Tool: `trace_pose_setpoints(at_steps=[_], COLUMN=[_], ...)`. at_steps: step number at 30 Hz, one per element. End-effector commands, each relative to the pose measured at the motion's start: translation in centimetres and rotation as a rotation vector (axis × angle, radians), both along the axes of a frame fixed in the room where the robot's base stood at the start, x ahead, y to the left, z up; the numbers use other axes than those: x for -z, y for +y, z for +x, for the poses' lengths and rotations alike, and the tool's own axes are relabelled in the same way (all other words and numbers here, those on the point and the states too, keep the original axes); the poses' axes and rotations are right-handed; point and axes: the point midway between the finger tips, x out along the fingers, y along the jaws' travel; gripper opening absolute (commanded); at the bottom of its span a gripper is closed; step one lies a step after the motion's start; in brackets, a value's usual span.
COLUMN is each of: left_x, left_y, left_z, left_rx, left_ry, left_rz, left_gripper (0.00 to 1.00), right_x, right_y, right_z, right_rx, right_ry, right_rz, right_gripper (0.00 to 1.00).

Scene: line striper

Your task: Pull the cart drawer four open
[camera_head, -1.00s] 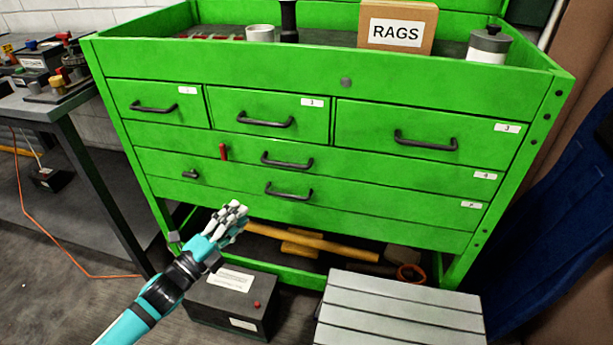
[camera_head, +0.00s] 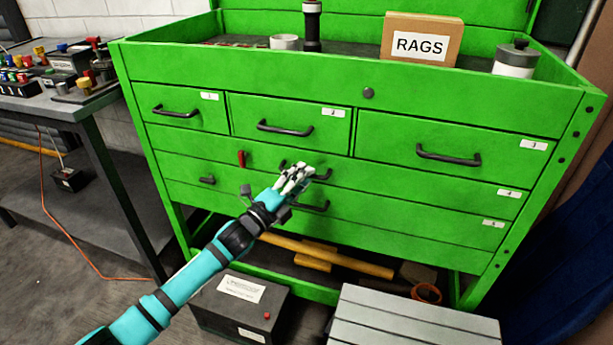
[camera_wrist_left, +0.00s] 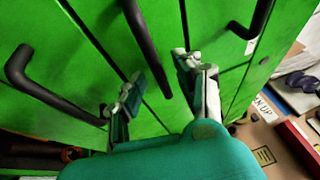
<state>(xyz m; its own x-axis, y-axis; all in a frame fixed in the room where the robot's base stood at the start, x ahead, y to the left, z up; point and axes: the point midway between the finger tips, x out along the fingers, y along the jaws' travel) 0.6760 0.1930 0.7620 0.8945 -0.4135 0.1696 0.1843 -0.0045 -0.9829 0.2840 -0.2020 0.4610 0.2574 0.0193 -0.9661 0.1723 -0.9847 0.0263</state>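Drawer four (camera_head: 420,183) is the long green drawer with the "4" label, below the row of small drawers. It looks shut. Its dark handle (camera_head: 322,175) is partly hidden behind my left gripper (camera_head: 297,176). In the left wrist view, the gripper (camera_wrist_left: 158,92) is open, with a finger on each side of a dark bar handle (camera_wrist_left: 148,45). The fingers look apart from the bar; I cannot tell how deep it sits between them. A red piece (camera_head: 241,158) is on drawer four's front, left of the handle. My right gripper is not in view.
Drawer five (camera_head: 420,220) and its handle (camera_head: 312,206) lie just below; drawer two's handle (camera_head: 285,128) is above. A black box (camera_head: 240,305) and a grey slatted step (camera_head: 415,320) stand in front. A workbench (camera_head: 75,105) is at the left.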

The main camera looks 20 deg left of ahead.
Motion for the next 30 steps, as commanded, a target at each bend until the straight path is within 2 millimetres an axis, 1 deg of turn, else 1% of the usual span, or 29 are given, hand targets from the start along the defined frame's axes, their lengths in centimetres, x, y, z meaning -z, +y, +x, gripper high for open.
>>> trace_pose_setpoints(at_steps=[1,3,6,14,15,21,23,30], left_x=[-0.1,-0.2,-0.3,-0.3,-0.3,-0.3,-0.3,-0.2], left_y=[-0.3,-0.5,-0.7,-0.8,-0.8,-0.7,-0.7,-0.7], left_z=[0.6,1.1,1.5,1.6,1.6,1.6,1.6,1.6], left_rx=[0.0,-0.001,0.0,0.0,0.0,0.0,0.0,0.0], left_ry=[-0.001,0.0,0.0,0.001,0.001,0.001,0.001,0.002], left_rz=[0.0,0.0,0.0,0.0,0.0,0.0,0.0,0.001], left_gripper=[0.34,0.34,0.34,0.34,0.33,0.07,0.0,0.0], right_x=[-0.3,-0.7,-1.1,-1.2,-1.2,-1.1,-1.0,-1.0], right_y=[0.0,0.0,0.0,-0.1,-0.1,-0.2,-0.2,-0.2], right_z=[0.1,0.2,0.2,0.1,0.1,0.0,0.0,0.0], right_rx=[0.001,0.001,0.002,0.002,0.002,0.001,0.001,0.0], right_ry=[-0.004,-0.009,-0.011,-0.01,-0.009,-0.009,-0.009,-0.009], right_rz=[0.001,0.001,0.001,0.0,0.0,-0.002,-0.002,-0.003], right_gripper=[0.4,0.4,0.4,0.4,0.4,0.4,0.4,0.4])
